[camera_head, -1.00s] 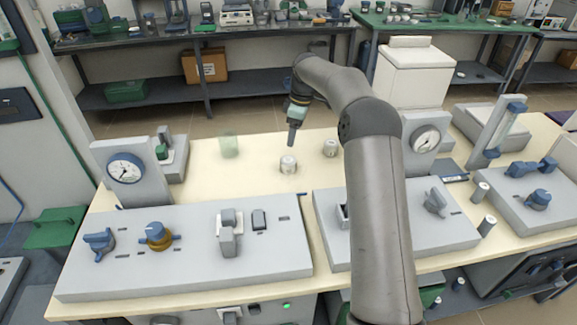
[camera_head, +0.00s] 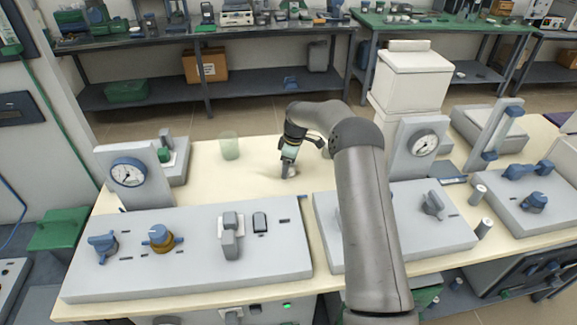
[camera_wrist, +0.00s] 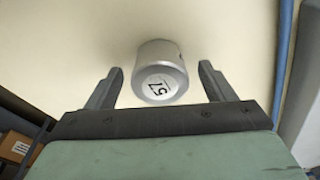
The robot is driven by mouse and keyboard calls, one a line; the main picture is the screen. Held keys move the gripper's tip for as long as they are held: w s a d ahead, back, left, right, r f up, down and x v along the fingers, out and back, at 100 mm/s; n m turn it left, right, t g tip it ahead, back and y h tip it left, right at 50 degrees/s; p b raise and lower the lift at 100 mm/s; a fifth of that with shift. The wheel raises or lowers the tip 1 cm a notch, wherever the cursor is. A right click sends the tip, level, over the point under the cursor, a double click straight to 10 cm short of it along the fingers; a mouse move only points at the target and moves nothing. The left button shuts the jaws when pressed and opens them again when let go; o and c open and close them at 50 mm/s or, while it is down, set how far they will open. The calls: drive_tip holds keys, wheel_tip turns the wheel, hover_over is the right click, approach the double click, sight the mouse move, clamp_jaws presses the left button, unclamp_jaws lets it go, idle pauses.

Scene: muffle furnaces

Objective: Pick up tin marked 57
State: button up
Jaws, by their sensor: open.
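The tin marked 57 (camera_wrist: 158,75) is a small silver-grey cylinder with a white label on its end, in the wrist view. My gripper (camera_wrist: 161,70) is open, with one finger on each side of the tin in that view and visible gaps to both. Contact does not show. In the head view my gripper (camera_head: 286,174) is low over the cream tabletop (camera_head: 215,180). It hides most of the tin there; only a pale edge (camera_head: 294,170) shows beside the fingers.
A translucent green beaker (camera_head: 229,146) stands left of my gripper. A left gauge panel (camera_head: 130,173) and a right gauge panel (camera_head: 420,143) flank the area. Control consoles (camera_head: 190,250) with knobs line the front. The tabletop between beaker and gripper is clear.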

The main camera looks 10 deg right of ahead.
drive_tip(key=c, duration=1.1)
